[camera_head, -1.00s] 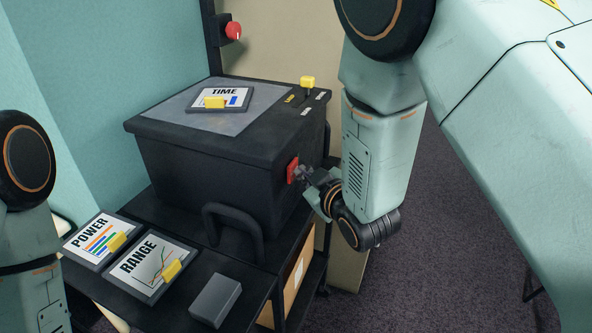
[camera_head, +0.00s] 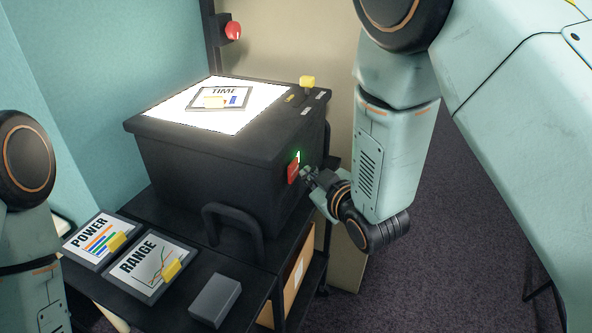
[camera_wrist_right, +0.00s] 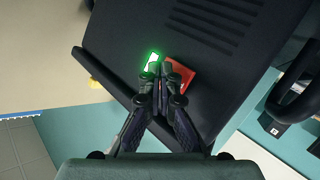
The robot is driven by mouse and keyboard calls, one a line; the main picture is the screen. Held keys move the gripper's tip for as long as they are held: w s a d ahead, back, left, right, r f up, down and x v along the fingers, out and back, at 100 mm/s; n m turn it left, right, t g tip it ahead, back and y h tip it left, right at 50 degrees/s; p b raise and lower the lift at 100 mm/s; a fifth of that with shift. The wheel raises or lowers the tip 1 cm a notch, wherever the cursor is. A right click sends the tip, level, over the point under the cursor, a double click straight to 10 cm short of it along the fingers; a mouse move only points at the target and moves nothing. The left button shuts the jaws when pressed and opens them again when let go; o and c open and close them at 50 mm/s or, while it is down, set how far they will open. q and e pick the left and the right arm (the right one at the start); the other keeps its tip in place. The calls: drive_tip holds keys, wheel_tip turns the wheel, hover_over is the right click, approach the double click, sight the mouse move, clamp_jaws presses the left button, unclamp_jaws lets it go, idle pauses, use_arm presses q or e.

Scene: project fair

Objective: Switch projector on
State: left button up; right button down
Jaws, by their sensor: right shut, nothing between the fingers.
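The projector (camera_head: 215,165) is a black box on a dark cart, and its top glass (camera_head: 240,118) glows bright white. A red rocker switch (camera_head: 293,173) is on its right side, with a lit green part above the red. In the right wrist view the switch shows its red half (camera_wrist_right: 182,76) and its glowing green-white half (camera_wrist_right: 152,65). My right gripper (camera_head: 308,174) is shut and empty, with its fingertips close to the switch; I cannot tell if they touch it. It also shows in the right wrist view (camera_wrist_right: 163,72). My left gripper is out of view.
A TIME slide (camera_head: 219,98) lies on the lit glass. POWER (camera_head: 100,240) and RANGE (camera_head: 148,268) slides and a grey block (camera_head: 215,300) lie on the cart's front shelf. A red knob (camera_head: 233,30) and a yellow knob (camera_head: 307,82) stand out near the projector. A black handle (camera_head: 233,232) projects in front.

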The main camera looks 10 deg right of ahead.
drive_tip(key=shift+s+d, duration=0.55)
drive_tip(key=shift+d, duration=0.3)
drive_tip(key=shift+s+d, duration=0.55)
drive_tip(key=shift+d, duration=0.25)
drive_tip(key=shift+s+d, duration=0.55)
drive_tip(key=shift+d, duration=0.3)
